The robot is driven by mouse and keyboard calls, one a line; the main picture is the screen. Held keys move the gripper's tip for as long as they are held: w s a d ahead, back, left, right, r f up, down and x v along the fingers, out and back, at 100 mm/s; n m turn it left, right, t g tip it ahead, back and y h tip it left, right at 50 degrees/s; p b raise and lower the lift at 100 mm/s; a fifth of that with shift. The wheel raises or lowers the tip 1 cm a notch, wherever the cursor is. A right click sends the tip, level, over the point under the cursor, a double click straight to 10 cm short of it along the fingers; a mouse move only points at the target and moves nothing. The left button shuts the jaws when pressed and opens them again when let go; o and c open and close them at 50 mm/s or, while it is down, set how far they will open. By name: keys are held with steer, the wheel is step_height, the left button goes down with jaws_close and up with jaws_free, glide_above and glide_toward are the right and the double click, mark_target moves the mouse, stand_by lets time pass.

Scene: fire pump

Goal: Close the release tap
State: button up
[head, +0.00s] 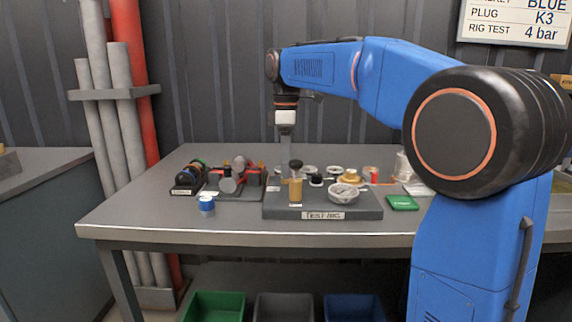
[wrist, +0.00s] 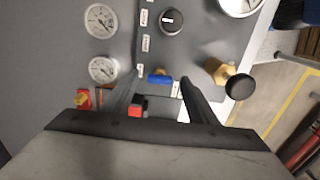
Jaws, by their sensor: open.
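My gripper (wrist: 161,80) is open, its two dark fingers reaching down over the test rig panel in the wrist view. A small blue handle (wrist: 159,78) shows between the fingertips, apparently a tap handle; I cannot tell whether the fingers touch it or whether it is the release tap. A red block (wrist: 137,106) shows beside the left finger. In the head view my gripper (head: 287,150) points down just behind the brass part with a black knob (head: 295,190). The blue handle cannot be made out there.
The wrist view shows round gauges (wrist: 102,20), a black dial (wrist: 172,19) and the black-topped brass knob (wrist: 238,86) close to the right finger. The test rig base (head: 375,212) stands on the grey table (head: 150,215). A blue-and-white cylinder (head: 206,204) stands at left.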

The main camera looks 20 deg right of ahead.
steer(key=shift+f, duration=0.35)
steer(key=shift+c, duration=0.7)
steer(key=c, duration=0.9)
